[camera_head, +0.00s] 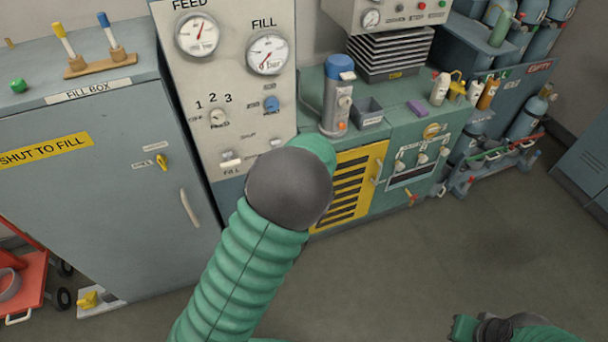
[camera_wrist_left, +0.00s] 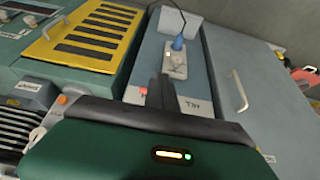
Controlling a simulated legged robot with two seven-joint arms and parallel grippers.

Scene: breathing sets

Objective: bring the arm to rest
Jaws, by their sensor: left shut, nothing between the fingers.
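My left arm (camera_head: 245,265), in a green ribbed sleeve, rises from the bottom of the head view to a dark grey joint in front of the fill panel and the yellow grille. Its gripper is hidden there behind the joint. In the left wrist view my left gripper (camera_wrist_left: 160,88) shows as dark fingers, closed together and empty, over the lower part of the fill panel (camera_wrist_left: 208,68). No contact with the panel can be made out. A part of my right arm (camera_head: 510,328) shows at the bottom right of the head view; its gripper cannot be seen.
The fill panel (camera_head: 187,80) stands between the grey fill box (camera_head: 95,200) and a green bench with a yellow grille (camera_head: 350,190). A blue-capped cylinder (camera_head: 338,95) and a small bin (camera_head: 368,113) stand on the bench. A red cart (camera_head: 30,270) is at left. Open floor (camera_head: 440,260) lies right.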

